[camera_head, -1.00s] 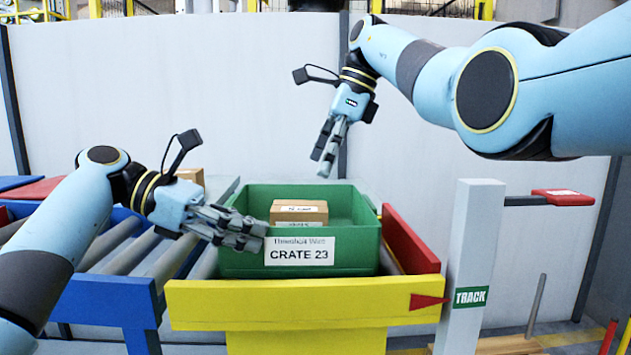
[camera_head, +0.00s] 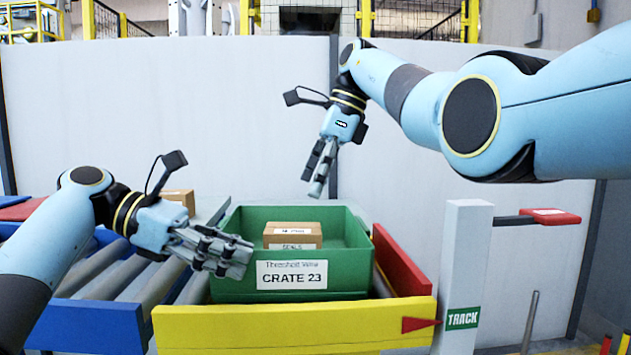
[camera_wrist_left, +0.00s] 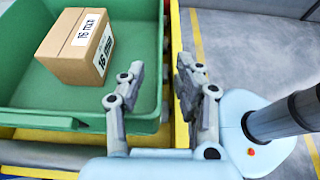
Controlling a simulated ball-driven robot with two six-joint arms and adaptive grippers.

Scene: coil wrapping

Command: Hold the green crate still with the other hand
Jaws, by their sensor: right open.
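The green crate (camera_head: 230,289), labelled CRATE 23, sits upright behind a yellow front rail, with a small brown carton (camera_head: 292,235) inside it. My left gripper (camera_head: 238,258) is at the crate's front left, overlapping its front face in the head view. In the left wrist view my left gripper (camera_wrist_left: 159,80) is open, one finger to each side of the crate's edge (camera_wrist_left: 150,118); I cannot tell whether either touches it. The carton (camera_wrist_left: 77,46) shows there too. My right gripper (camera_head: 310,180) is open and empty, above and behind the crate.
The yellow rail (camera_head: 290,325) runs along the front, with a red side guard (camera_head: 400,262) at the right. A grey post (camera_head: 464,270) with a TRACK sign stands further right. Rollers (camera_head: 125,275) and another brown carton (camera_head: 180,200) lie to the left.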

